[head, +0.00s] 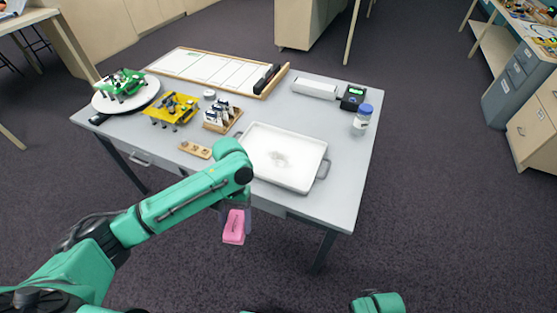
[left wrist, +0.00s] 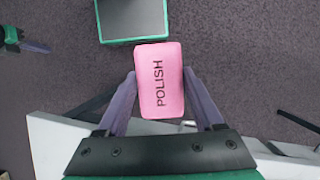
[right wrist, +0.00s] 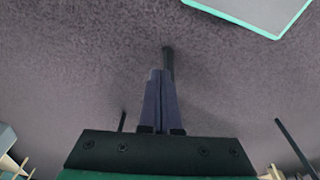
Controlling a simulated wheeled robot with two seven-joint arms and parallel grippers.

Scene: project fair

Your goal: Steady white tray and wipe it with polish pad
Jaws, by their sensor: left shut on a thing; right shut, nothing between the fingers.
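The white tray (head: 300,168) lies on the grey table, with a grey smudge on its middle and a handle at each end. The pink polish pad (head: 234,229) is in my left gripper (head: 236,212), in front of the table's near edge and apart from the tray. In the left wrist view the pad (left wrist: 160,82) shows the word POLISH, with a finger of my left gripper (left wrist: 160,88) on each side. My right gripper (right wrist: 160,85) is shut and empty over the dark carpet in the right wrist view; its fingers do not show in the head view.
On the table (head: 350,200), a white jar with a blue lid (head: 362,119) and a black device (head: 352,97) stand behind the tray at right. A wooden holder (head: 222,117), a small wooden block strip (head: 195,149) and a yellow model (head: 176,108) stand to its left.

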